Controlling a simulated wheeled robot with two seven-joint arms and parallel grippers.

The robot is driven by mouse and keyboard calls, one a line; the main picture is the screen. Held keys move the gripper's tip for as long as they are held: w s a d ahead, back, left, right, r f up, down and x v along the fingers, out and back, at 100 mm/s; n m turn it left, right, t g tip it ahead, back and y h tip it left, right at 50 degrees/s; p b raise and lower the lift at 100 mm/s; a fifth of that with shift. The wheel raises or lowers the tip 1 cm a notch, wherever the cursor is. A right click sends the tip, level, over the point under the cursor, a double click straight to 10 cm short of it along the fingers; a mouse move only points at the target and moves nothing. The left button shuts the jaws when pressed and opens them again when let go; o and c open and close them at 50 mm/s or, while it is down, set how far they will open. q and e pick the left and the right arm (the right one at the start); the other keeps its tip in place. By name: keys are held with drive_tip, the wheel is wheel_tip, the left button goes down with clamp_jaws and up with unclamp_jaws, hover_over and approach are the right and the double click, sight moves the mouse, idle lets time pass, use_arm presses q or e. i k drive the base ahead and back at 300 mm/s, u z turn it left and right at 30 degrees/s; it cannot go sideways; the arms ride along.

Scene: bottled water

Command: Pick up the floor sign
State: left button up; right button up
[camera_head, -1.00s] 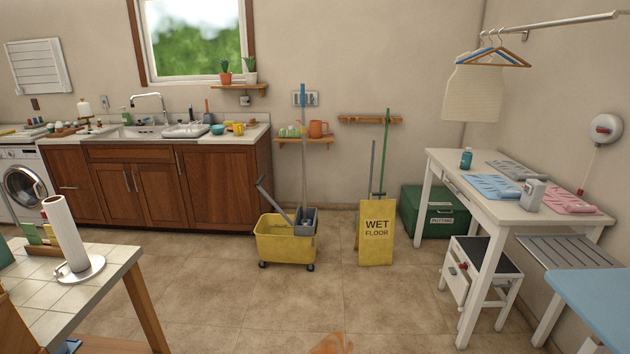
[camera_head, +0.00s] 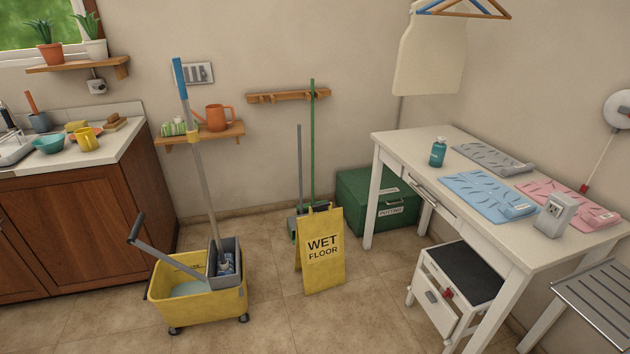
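The yellow floor sign (camera_head: 323,255) stands upright on the tiled floor, near the middle of the head view. Its front panel reads "WET FLOOR", and a handle shows at its top. A green-handled tool and a grey-handled one stand behind it against the wall. Neither of my grippers shows in the head view.
A yellow mop bucket (camera_head: 198,300) with a mop stands left of the sign. A green box (camera_head: 376,205) is behind it to the right. A white table (camera_head: 425,150) and a step stool (camera_head: 455,285) stand at the right. The floor (camera_head: 300,325) before the sign is clear.

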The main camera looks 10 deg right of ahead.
sight(320, 249)
drive_tip(key=z, duration=0.5)
drive_tip(key=i, duration=1.7)
drive_tip(key=z, duration=0.45)
